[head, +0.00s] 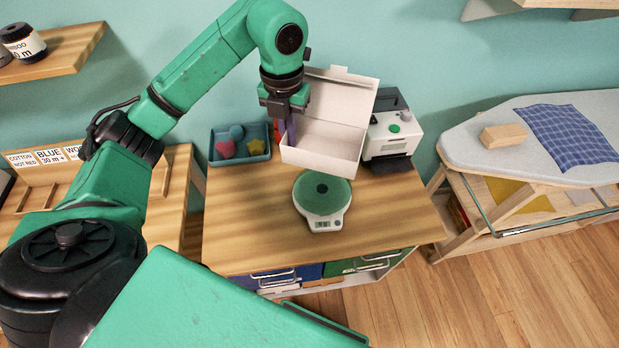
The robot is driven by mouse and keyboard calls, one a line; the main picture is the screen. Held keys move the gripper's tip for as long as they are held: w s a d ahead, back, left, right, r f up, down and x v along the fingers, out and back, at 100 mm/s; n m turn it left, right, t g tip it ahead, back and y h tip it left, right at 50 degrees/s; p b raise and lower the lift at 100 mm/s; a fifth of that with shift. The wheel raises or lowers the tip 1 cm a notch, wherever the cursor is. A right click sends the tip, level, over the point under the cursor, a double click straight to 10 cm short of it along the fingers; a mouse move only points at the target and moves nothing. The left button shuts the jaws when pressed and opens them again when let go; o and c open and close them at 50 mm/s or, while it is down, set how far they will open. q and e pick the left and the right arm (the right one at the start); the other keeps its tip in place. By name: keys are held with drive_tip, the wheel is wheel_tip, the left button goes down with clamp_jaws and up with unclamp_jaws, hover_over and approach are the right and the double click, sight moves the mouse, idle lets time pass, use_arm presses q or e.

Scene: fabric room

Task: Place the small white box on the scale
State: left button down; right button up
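The small white box (321,146) stands at the back of the wooden table with its lid open and raised, and it looks empty. My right gripper is not in view.
A teal tray (216,158) with colored shapes sits left of the box. A white label printer (393,143) stands close on the right. The table (250,225) is clear left of the scale and in front. An ironing board (470,150) is farther right.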

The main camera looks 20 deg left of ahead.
use_arm(q)
drive_tip(key=f, duration=0.8)
drive_tip(key=f+p, duration=0.1)
drive_tip(key=f, duration=0.7)
drive_tip(key=shift+s+f, duration=0.2)
drive_tip(key=shift+f, duration=0.05)
drive_tip(key=shift+w+f, duration=0.15)
drive_tip(key=shift+f, duration=0.05)
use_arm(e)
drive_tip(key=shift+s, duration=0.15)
use_arm(q)
drive_tip(key=c, duration=1.5)
unclamp_jaws()
drive_tip(key=shift+f+b, duration=0.1)
drive_tip(key=shift+b, duration=0.2)
drive_tip(key=o, duration=0.4)
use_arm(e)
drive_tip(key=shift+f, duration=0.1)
